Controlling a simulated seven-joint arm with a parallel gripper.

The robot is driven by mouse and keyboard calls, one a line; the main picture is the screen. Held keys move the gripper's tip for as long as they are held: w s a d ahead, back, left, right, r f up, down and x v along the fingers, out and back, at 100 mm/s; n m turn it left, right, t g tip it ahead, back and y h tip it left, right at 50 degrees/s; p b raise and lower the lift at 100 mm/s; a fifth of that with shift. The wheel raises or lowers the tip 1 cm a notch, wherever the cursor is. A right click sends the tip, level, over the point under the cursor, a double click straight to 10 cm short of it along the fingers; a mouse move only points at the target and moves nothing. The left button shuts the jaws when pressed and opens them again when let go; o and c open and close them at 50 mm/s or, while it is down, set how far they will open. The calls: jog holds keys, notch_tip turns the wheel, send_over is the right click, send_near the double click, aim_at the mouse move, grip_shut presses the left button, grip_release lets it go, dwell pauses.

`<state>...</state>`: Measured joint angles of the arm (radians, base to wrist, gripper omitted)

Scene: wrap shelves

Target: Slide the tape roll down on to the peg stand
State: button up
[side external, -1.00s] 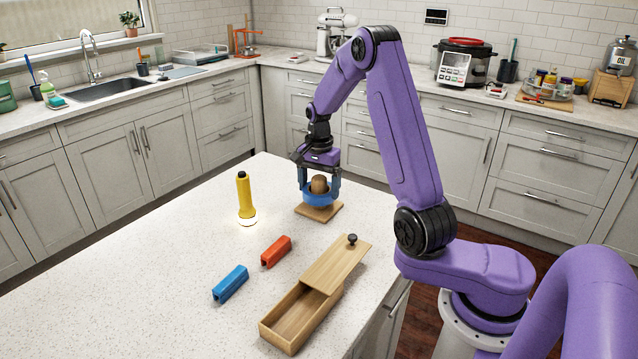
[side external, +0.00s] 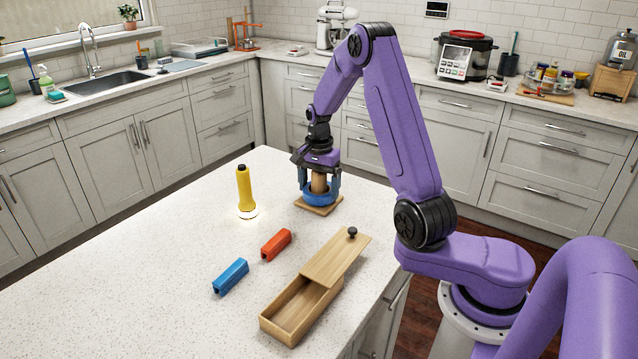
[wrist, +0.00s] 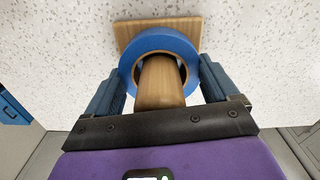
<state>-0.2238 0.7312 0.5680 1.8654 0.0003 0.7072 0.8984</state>
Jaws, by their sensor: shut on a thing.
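The blue tape roll (side external: 319,194) is around the wooden peg (side external: 319,181) of the peg stand, low down near its square base (side external: 327,210). In the wrist view the tape roll (wrist: 135,52) rings the peg (wrist: 160,82), with the stand's base (wrist: 185,27) behind it. My gripper (side external: 318,190) points down over the stand, its two fingers shut on the outer sides of the roll. The peg's top rises between the fingers. Whether the roll touches the base is too small to tell.
A lit yellow flashlight (side external: 244,190) stands left of the stand. An orange block (side external: 276,244) and a blue block (side external: 230,277) lie in front. A wooden box (side external: 275,325) with its lid (side external: 335,257) partly slid open is at the front right. The counter's left side is clear.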

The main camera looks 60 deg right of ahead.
jog(key=shift+f, duration=0.25)
jog(key=o, duration=0.8)
jog(key=shift+r, duration=0.1)
notch_tip(320, 180, up, 17)
jog(key=shift+r, duration=0.15)
